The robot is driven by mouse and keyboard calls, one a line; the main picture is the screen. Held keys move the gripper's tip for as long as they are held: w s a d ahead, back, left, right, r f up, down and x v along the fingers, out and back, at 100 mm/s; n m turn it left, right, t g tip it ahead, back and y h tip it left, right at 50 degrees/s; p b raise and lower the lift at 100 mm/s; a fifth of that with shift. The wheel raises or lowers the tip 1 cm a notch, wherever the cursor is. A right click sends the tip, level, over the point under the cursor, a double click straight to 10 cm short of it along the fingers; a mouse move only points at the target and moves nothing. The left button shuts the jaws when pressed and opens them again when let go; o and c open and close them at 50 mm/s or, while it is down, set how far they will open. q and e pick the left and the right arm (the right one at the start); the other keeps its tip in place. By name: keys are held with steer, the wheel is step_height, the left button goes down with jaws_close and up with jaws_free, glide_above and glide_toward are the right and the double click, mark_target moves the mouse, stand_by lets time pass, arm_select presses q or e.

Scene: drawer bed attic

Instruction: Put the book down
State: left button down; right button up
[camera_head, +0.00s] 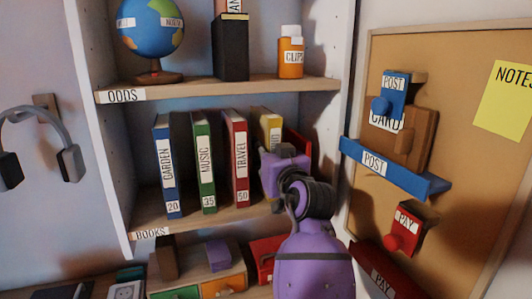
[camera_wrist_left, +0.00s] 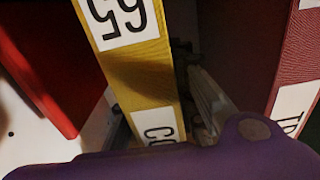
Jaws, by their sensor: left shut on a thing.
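My left gripper (camera_head: 280,168) is purple and shut on the yellow book (camera_head: 270,124), which is upright in the books shelf, right of the red TRAVEL book (camera_head: 236,158). The gripper hides the yellow book's lower part, so I cannot tell whether it touches the shelf board. In the left wrist view, the yellow spine (camera_wrist_left: 145,72) shows a white "65" label and a partly covered second label. A dark gap separates it from the red book (camera_wrist_left: 300,60) there. My right gripper is not in view.
The BOOKS shelf (camera_head: 148,222) also holds the blue GARDEN book (camera_head: 166,170) and green MUSIC book (camera_head: 203,162). A red upright piece (camera_head: 299,146) stands right of the yellow book. The ODDS shelf (camera_head: 200,92) is above. A corkboard (camera_head: 465,190) with protruding holders is at right.

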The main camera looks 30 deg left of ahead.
arm_select(q)
steer(key=c, duration=1.7)
jaws_free()
steer(key=shift+f, duration=0.1)
steer(key=shift+o, duration=1.2)
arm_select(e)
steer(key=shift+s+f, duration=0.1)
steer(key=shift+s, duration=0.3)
arm_select(q)
steer(key=b+v, duration=0.2)
steer(key=v, duration=1)
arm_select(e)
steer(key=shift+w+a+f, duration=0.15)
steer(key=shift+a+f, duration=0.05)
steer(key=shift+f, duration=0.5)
